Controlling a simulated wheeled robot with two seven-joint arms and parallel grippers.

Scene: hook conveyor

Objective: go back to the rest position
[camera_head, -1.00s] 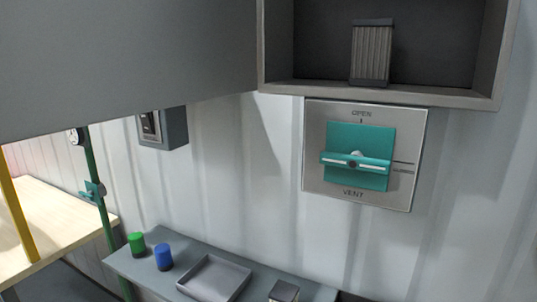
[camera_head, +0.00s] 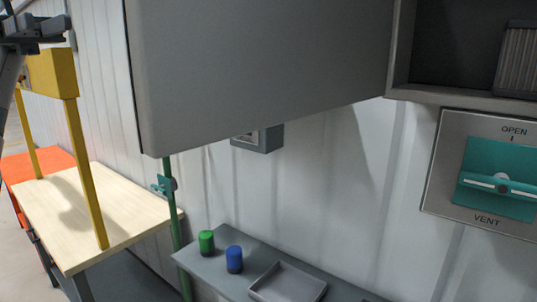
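My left gripper (camera_head: 62,27) is at the top left corner of the head view, dark and partly cut off by the picture edge. It is in front of the far left wall, up near the yellow frame, and nothing is seen in it. Its fingers are too small and dark to tell whether they are apart. My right gripper is not in view.
A large grey cabinet door (camera_head: 260,70) hangs open across the upper middle. The teal vent handle (camera_head: 490,182) is at the right. A grey shelf (camera_head: 222,262) holds a green cylinder (camera_head: 206,242), a blue cylinder (camera_head: 234,260) and a tray (camera_head: 288,282). A yellow frame (camera_head: 85,165) stands on the wooden table (camera_head: 130,205).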

